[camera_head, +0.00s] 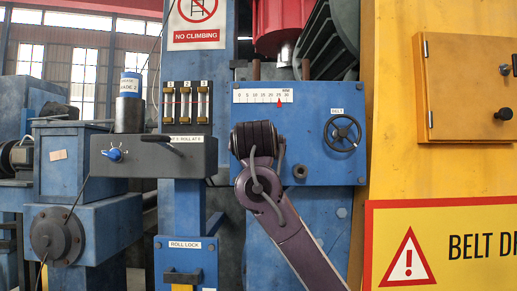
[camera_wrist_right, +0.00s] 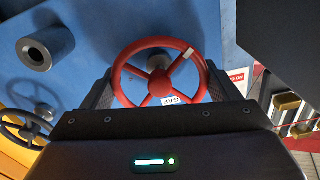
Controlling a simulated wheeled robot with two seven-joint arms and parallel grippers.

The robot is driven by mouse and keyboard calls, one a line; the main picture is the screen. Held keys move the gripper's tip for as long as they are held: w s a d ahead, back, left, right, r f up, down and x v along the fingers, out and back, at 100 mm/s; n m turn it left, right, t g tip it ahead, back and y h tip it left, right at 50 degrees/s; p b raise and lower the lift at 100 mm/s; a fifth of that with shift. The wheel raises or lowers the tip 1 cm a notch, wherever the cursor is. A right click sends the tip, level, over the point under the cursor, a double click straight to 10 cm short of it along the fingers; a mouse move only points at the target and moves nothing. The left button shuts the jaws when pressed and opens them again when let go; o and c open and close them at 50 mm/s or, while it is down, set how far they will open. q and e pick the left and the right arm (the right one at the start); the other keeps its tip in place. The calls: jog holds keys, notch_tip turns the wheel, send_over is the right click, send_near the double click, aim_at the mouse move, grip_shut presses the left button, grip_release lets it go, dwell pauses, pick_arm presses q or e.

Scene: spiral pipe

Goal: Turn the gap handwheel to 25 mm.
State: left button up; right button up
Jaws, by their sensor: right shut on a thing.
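The red gap handwheel (camera_wrist_right: 143,52), tagged GAP, faces me in the right wrist view. My right gripper (camera_wrist_right: 160,82) has its two dark fingers on opposite sides of the wheel's rim and is shut on it. In the head view my right arm covers the wheel. The white MM scale (camera_head: 250,96) above runs from 0 to 30, and its red pointer (camera_head: 279,99) stands at about the 25 mark. My left gripper is not in view.
A black BELT handwheel (camera_head: 342,133) sits right of my right arm on the same blue panel. A grey control box (camera_head: 150,156) with a blue knob stands to the left. A yellow cabinet (camera_head: 395,150) rises at the right. A round boss (camera_wrist_right: 37,56) is near the gap wheel.

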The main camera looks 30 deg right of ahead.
jog(key=shift+f, duration=0.15)
jog(key=o, duration=0.9)
jog(key=b+v, duration=0.3)
jog(key=v, duration=0.4)
jog(key=shift+s+a, duration=0.25)
jog(key=shift+s, duration=0.05)
